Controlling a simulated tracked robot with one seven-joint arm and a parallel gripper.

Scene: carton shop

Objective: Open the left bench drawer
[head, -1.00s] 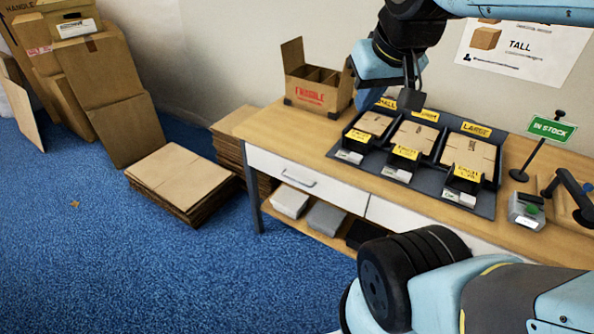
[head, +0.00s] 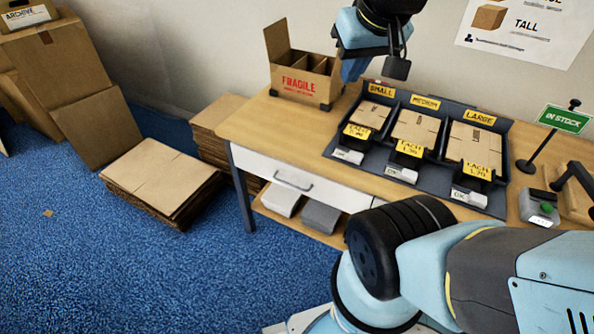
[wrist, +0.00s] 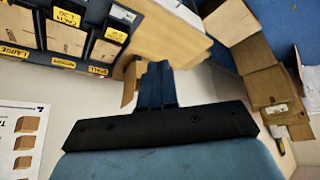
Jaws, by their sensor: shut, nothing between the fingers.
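The left bench drawer (head: 290,178) is a white front under the left part of the wooden bench top (head: 246,128), with a grey bar handle (head: 293,181). It looks closed, flush under the top. My gripper (head: 398,66) hangs above the back of the bench, near the small-carton slot, well above and behind the drawer handle. It is shut and empty. In the wrist view my gripper fingers (wrist: 156,85) point toward the bench's end and the open carton. The drawer handle cannot be made out in the wrist view.
A dark tray (head: 375,171) of flat cartons stands on the bench, beside a divided FRAGILE box (head: 310,88). A flat cardboard stack (head: 165,180) lies on the blue floor left of the bench. Floor before the drawer is clear.

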